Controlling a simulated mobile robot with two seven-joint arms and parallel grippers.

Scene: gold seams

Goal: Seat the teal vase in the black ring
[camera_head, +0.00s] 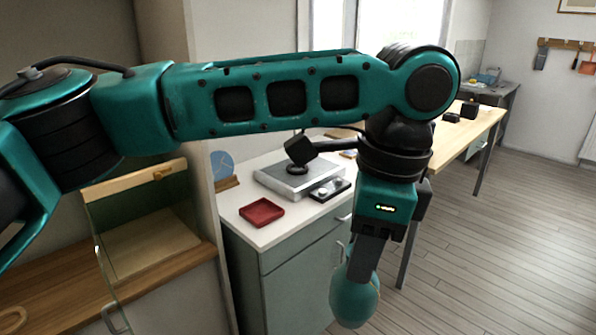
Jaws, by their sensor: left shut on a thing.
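The teal vase (355,298), rounded and narrower toward its top, hangs below my left gripper (356,275) at lower centre. My left gripper points down and is shut on the vase; its fingers hide part of the vase's upper side. The vase appears in front of the grey-green cabinet and the floor, apart from the worktop. A dark rounded shape (298,169) sits on a silver slab (284,182) on the white worktop; it may be the black ring, but a black block on my arm partly covers it. My right gripper is out of view.
A red tray (261,212) and a small black tray with light pieces (330,189) lie on the white worktop (240,197). A blue disc on a wooden stand (222,168) is behind. An open-fronted wooden box (140,225) stands left. Open floor lies right.

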